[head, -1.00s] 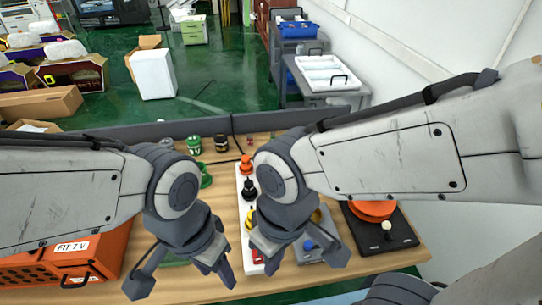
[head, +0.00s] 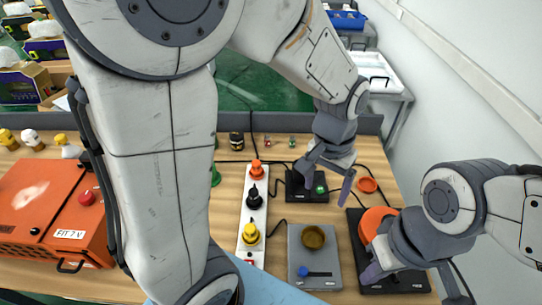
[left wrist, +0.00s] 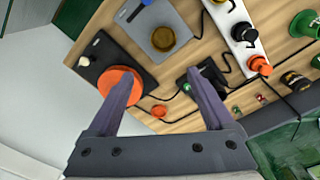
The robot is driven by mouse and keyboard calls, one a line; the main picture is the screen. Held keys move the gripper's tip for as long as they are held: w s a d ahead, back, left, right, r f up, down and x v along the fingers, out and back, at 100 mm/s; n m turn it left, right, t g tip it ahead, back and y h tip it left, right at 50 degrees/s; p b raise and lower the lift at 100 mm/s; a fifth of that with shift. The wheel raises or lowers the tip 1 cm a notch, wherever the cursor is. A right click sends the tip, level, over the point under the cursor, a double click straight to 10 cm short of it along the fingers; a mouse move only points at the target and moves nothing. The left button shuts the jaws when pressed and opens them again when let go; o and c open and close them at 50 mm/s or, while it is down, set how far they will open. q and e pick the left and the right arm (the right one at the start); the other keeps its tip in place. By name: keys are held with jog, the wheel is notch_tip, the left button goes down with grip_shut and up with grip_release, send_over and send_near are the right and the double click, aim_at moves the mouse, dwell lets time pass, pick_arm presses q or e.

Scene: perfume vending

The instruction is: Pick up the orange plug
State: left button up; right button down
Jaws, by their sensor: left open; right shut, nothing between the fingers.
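The orange plug (head: 257,169) stands at the far end of the white power strip (head: 240,255), with a black plug (head: 254,198) and a yellow plug (head: 250,234) nearer me. The orange plug also shows in the left wrist view (left wrist: 259,66), right of the fingers. My left gripper (head: 324,182) is open and empty, to the right of the orange plug, over the black box with a green button (head: 320,188). Its spread fingers (left wrist: 165,78) show in the left wrist view. My right gripper (head: 372,272) is shut and empty beside the orange round button (head: 373,222).
A grey panel with a brass-coloured knob (head: 296,240) and blue switch stands right of the strip. An orange case (head: 45,210) is at the left. A dark jar (head: 237,141) stands behind. Cables cross the table. My left forearm hides part of the table.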

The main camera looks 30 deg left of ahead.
pick_arm(q)
jog(key=w+a+f+n, duration=0.2)
jog(key=w+a+n, duration=0.1)
jog(key=w+a, duration=0.3)
jog(key=n+p, duration=0.3)
jog(key=n, duration=0.3)
send_near(257, 163)
jog(key=shift+d+f+y, duration=0.3)
jog(key=shift+d+y, duration=0.1)
jog(key=shift+d, duration=0.2)
jog(key=f, duration=0.2)
jog(key=a+f+p, duration=0.1)
jog(key=f, duration=0.1)
jog(key=shift+f, duration=0.95)
jog(key=shift+f+p, duration=0.25)
jog(key=shift+p, duration=0.3)
notch_tip(257, 163, down, 3)
jog(key=shift+w+f+p, duration=0.1)
jog(key=shift+w+p, duration=0.05)
jog(key=shift+p, duration=0.9)
jog(key=shift+f, duration=0.7)
grip_shut()
